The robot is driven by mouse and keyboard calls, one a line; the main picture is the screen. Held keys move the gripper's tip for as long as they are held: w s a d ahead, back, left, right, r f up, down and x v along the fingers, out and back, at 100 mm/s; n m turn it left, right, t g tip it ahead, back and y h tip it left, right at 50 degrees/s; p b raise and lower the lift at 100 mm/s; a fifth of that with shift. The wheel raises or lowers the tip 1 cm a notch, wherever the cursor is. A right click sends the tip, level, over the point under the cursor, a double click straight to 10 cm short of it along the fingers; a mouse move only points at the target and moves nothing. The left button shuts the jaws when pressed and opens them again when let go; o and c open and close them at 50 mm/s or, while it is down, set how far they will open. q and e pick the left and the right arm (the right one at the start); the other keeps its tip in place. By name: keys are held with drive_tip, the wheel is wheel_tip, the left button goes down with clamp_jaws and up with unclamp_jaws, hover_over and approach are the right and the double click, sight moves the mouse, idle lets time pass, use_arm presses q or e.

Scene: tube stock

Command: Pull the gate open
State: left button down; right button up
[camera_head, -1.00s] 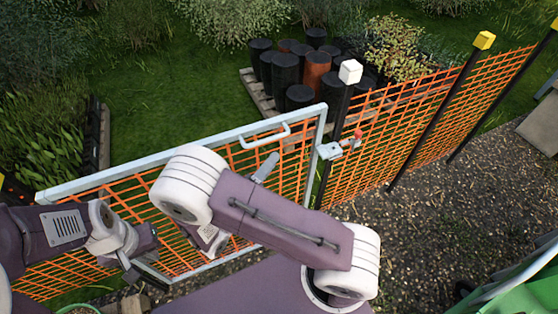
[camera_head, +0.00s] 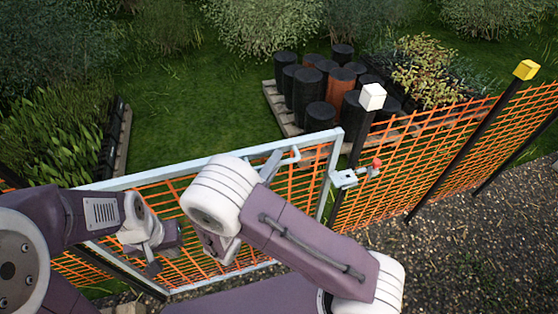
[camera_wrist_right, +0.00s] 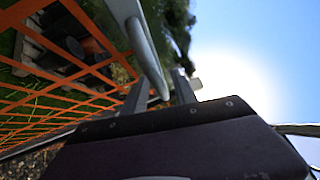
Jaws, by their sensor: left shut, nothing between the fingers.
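The gate (camera_head: 205,163) has a pale grey frame with orange mesh and stands across the middle of the head view. Its grey handle (camera_head: 294,152) is near the top right of the frame, partly hidden by my right gripper (camera_head: 271,166). In the right wrist view the handle bar (camera_wrist_right: 149,62) runs down between the two fingers of the right gripper (camera_wrist_right: 158,93), which are apart. I cannot tell whether they touch it. A grey latch (camera_head: 344,179) with a red knob (camera_head: 376,163) sits right of the gate's edge. My left gripper (camera_head: 153,268) is shut and empty, low before the gate's left part.
A dark post with a white cap (camera_head: 372,96) stands right of the gate. An orange mesh fence (camera_head: 450,140) runs on to the right. Behind the gate are grass, a pallet of black and brown tubes (camera_head: 309,86) and planted beds. Gravel (camera_head: 470,250) lies clear at right.

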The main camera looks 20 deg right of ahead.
drive_tip(key=shift+s+a, duration=0.1)
clamp_jaws()
idle(1.2)
